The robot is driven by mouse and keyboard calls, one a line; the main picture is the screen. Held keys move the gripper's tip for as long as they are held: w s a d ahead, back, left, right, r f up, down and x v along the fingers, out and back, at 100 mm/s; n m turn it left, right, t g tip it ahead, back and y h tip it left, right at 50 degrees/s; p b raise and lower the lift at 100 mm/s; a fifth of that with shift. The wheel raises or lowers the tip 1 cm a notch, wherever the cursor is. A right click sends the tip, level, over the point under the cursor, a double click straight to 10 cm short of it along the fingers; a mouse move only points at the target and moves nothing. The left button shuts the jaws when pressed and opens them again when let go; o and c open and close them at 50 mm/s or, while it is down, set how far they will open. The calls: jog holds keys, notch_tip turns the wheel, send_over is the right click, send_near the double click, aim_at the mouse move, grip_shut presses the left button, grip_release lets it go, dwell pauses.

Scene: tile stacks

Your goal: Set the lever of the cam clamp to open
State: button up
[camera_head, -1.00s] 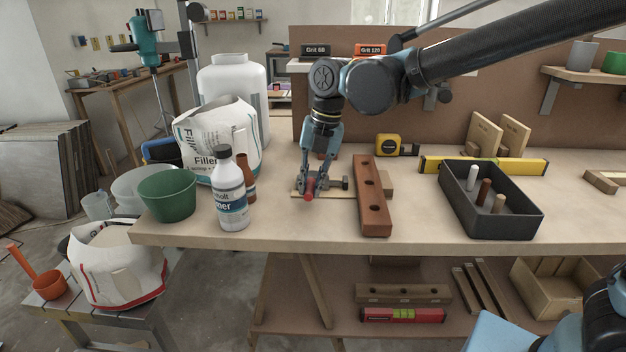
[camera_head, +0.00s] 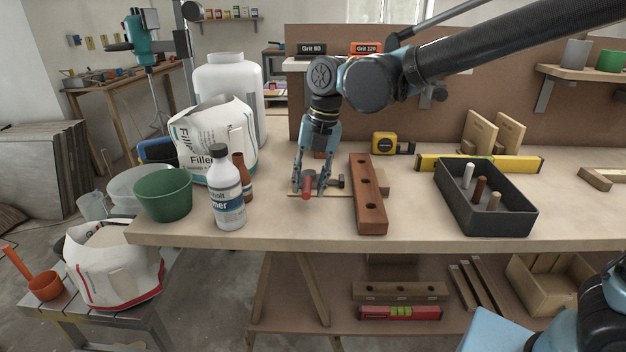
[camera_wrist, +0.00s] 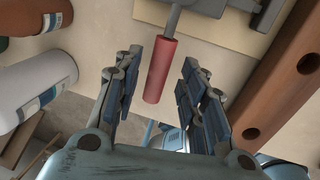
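The cam clamp stands on a small light wooden board (camera_wrist: 158,12) on the workbench. My gripper (camera_wrist: 153,88) is open, with one finger on each side of the red grip. Gaps show between both finger pads and the grip in the wrist view. In the head view my gripper (camera_head: 311,190) points down over the clamp and hides most of its body.
A drilled reddish wooden block (camera_head: 369,195) lies close to the right of the clamp. A white bottle (camera_head: 227,192) and a green bowl (camera_head: 165,194) stand to the left. A dark tray (camera_head: 487,208) with pegs is further right. Bare bench lies in front.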

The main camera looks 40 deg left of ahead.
jog(key=shift+r, duration=0.1)
notch_tip(320, 180, up, 12)
jog(key=w+d, duration=0.1)
jog(key=shift+w+d+f, duration=0.25)
jog(key=shift+w+d, duration=0.05)
jog(key=shift+d, duration=0.1)
dwell(0.5)
